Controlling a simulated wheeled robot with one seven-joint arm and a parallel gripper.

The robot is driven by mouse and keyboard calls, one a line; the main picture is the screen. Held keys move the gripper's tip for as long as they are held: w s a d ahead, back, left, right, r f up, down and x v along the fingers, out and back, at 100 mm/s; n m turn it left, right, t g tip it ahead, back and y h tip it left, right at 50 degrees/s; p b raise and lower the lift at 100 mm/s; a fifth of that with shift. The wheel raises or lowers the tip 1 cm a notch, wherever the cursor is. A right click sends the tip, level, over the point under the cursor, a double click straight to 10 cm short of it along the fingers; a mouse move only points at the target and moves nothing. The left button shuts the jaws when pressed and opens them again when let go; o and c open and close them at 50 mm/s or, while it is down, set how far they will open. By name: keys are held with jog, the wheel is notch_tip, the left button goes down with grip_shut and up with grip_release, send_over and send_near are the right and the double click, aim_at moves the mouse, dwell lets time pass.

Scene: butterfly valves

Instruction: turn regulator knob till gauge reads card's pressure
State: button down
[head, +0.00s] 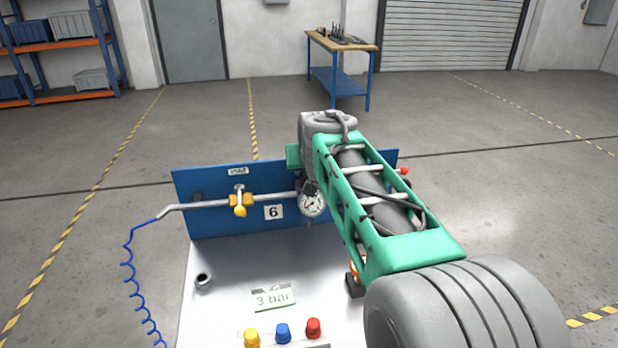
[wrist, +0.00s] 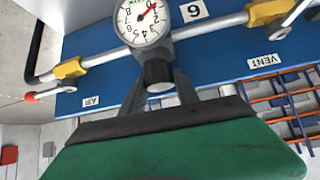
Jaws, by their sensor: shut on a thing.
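The pressure gauge (head: 312,201) has a round white dial and sits on the pipe in front of the blue panel. In the wrist view the gauge (wrist: 143,20) is cut by the top edge; its red needle points to the upper right, and I cannot read the value surely. The dark regulator knob (wrist: 158,74) is just below it, between the two fingers of my gripper (wrist: 160,88), which is shut on it. In the head view my arm hides the knob and fingers. The card (head: 273,298) on the bench reads 3 bar.
Yellow (head: 252,338), blue (head: 283,333) and red (head: 313,328) buttons stand at the bench front. A blue coiled hose (head: 130,270) hangs at the left.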

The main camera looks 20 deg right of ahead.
jog(key=m+h, duration=0.1)
jog(key=m+h+p, duration=0.1)
jog(key=shift+w+a+r+m+g, duration=0.15)
jog(key=shift+a+m+g, duration=0.1)
jog(key=shift+m+g, duration=0.15)
jog(key=m+g+h+p, duration=0.1)
jog(key=m+p, duration=0.1)
jog(key=shift+r+m+h, duration=0.15)
jog(key=shift+m+h, duration=0.25)
jog(key=m+g+h+p, duration=0.1)
jog(key=m+g+p, duration=0.1)
jog(key=m+p, duration=0.1)
jog(key=shift+p, duration=0.65)
jog(key=shift+d+m+g+h+p, duration=0.1)
jog(key=shift+m+g+h+p, duration=0.4)
jog(key=shift+m+p, duration=0.3)
jog(key=shift+f, duration=0.2)
jog(key=c, duration=1.2)
grip_release()
